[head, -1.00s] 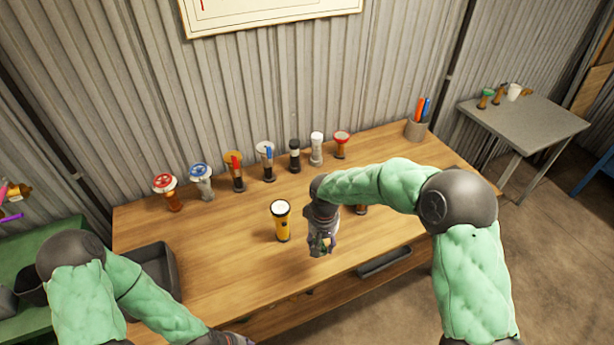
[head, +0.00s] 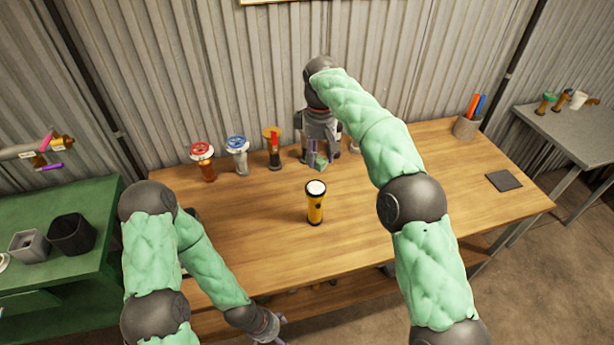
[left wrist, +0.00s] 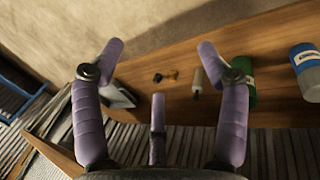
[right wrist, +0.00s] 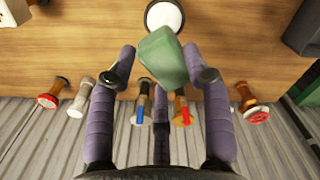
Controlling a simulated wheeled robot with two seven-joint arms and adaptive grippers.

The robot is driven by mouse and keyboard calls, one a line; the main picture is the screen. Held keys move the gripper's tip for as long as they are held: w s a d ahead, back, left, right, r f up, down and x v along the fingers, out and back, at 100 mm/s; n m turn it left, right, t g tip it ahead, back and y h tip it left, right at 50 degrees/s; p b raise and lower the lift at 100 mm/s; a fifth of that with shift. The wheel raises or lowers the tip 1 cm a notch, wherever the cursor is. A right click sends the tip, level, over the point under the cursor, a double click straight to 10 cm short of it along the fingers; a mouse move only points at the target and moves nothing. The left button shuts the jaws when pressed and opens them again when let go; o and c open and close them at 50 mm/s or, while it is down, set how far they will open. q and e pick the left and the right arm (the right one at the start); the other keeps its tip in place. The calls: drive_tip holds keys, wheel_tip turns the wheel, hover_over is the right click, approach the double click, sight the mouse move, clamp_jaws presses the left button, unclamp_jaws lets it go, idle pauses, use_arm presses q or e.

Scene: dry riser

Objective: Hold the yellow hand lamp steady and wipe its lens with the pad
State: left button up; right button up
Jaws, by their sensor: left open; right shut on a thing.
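The yellow hand lamp (head: 315,203) stands upright on the wooden table, its pale round lens facing up. In the right wrist view its lens (right wrist: 165,15) shows at the top edge, just beyond the pad. My right gripper (head: 317,158) is shut on a green pad (right wrist: 164,55) and holds it behind the lamp, on the wall side. The pad appears apart from the lens, though their gap is hard to judge. My left gripper (left wrist: 159,55) is open and empty, low by the table's front edge; in the head view only part of it shows.
A row of items, including a red-topped one (head: 203,160) and a blue-topped one (head: 237,155), stands along the wall; my right gripper hides some. A pen cup (head: 467,127) and dark flat square (head: 504,180) are on the right. The table around the lamp is clear.

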sight(312, 209)
use_arm(q)
drive_tip(key=w+d+r+n+g+h, duration=0.15)
drive_tip(key=d+r+n, duration=0.3)
drive_tip(key=n, duration=0.45)
drive_tip(key=d+r+n+h, duration=0.3)
drive_tip(key=r+n, duration=0.2)
drive_tip(key=n, duration=0.4)
drive_tip(key=w+d+r+n+t+h, duration=0.1)
drive_tip(key=w+r+n+t, duration=0.1)
drive_tip(key=w, duration=0.3)
drive_tip(key=w+d+r+n+t, duration=0.1)
drive_tip(key=w+r+n+t, duration=0.2)
drive_tip(key=w+r+n, duration=0.2)
drive_tip(key=w+d+r+n+t+h, duration=0.1)
drive_tip(key=w+r+n+t, duration=0.1)
drive_tip(key=w+r+n, duration=0.2)
drive_tip(key=shift+w+d+t+h, duration=0.2)
drive_tip(key=shift+w+t+h, duration=0.15)
drive_tip(key=shift+w, duration=0.4)
drive_tip(key=w+a+r+m+t+y, duration=0.2)
drive_tip(key=w+a+m+t, duration=0.2)
drive_tip(key=w+a, duration=0.5)
drive_tip(key=shift+g, duration=0.3)
drive_tip(key=x, duration=1.2)
drive_tip(key=shift+w+a, duration=0.1)
drive_tip(key=shift+a, duration=0.05)
